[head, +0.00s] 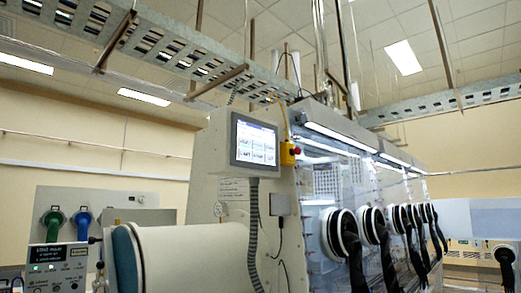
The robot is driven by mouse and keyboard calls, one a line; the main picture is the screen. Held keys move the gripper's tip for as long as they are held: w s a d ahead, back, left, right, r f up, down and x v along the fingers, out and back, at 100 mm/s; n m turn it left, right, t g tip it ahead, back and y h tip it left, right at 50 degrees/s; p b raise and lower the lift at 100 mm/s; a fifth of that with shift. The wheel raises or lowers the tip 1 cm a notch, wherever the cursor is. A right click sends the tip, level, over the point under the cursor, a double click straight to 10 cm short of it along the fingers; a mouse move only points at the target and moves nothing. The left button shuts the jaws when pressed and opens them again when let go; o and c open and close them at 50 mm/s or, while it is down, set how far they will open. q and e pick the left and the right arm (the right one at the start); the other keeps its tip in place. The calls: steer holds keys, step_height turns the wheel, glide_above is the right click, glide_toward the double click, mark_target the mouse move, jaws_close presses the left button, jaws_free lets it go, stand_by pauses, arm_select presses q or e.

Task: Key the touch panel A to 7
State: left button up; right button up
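A touch panel (255,142) with a lit screen is mounted high on the beige end housing of the glovebox, left of the picture's middle. Its screen has a dark header, a pale strip and two rows of grey buttons. The lettering is too small to read, so I cannot tell its name or the value shown. Neither of my grippers can be made out in the head view, and nothing covers the panel.
A red and yellow emergency stop (291,152) sits just right of the panel. A large pale cylinder (190,258) juts out below it. Glove ports (340,234) with black gloves line the right. A control box (57,267) with a small display stands lower left.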

jaws_close()
stand_by(1.4)
